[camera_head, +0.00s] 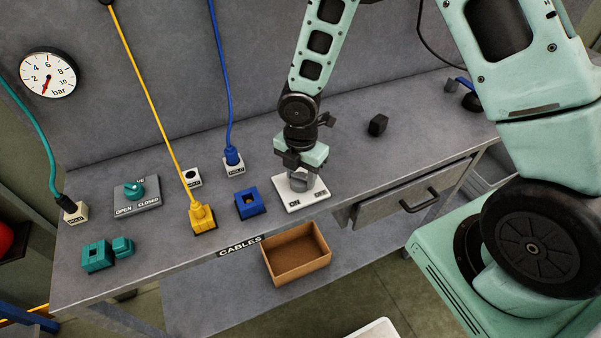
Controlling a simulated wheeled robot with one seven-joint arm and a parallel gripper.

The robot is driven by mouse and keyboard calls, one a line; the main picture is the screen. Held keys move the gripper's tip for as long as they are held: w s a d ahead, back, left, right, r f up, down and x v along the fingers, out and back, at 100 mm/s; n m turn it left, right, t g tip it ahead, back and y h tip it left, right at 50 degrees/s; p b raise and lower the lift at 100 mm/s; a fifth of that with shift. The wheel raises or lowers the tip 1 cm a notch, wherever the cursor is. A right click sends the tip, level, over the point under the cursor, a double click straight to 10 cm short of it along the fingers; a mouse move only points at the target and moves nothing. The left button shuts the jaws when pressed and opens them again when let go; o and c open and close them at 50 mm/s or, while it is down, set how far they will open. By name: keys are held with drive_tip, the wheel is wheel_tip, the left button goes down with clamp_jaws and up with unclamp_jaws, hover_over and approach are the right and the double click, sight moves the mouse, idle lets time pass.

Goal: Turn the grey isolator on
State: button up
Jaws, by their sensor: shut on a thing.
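The grey isolator (294,204) is a pale square plate with a grey knob, on the bench near its front edge. Its front edge carries two small dark labels, too small to read surely. My gripper (302,178) points down over the plate and is shut on the knob. The gripper hides most of the knob, so I cannot tell which label the knob points to.
A blue socket block (250,204) and a yellow plug (202,217) stand to the left. A teal valve (135,191) and teal blocks (97,257) are further left. A black block (378,125) lies behind right. An open brown box (297,255) sits below the bench edge.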

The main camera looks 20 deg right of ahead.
drive_tip(key=m+b, duration=0.1)
drive_tip(key=m, duration=0.3)
drive_tip(key=shift+m, duration=0.4)
drive_tip(key=m+b, duration=0.1)
drive_tip(key=m, duration=0.3)
drive_tip(key=shift+m+b, duration=0.3)
drive_tip(key=m+b, duration=0.1)
drive_tip(key=m, duration=0.3)
drive_tip(key=shift+m, duration=0.3)
drive_tip(key=shift+m+b, duration=0.4)
drive_tip(key=shift+m, duration=1.5)
drive_tip(key=o, duration=1)
